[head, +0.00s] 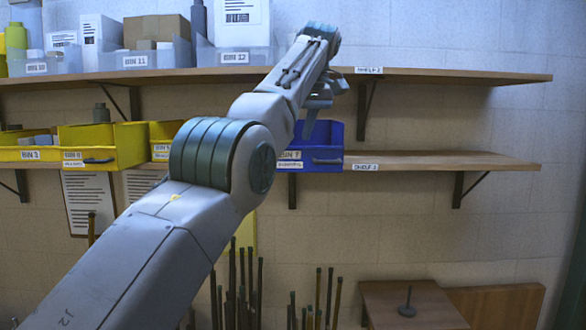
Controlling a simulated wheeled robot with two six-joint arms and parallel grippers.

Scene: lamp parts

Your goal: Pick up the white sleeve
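My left arm reaches up across the view from the lower left. Its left gripper (313,118) hangs below the wrist, in front of the upper part of the blue bin (322,157) on the lower shelf. The fingers are small and partly hidden by my arm, so I cannot tell whether they are open or shut. I cannot make out a white sleeve; the inside of the blue bin is hidden. My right gripper is not in view.
Yellow bins (105,145) line the lower shelf (430,161) on the left; its right part is bare. The upper shelf (440,76) holds clear bins (145,60). Below are upright dark rods (250,285) and a brown table (430,315) with a small dark stand (407,302).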

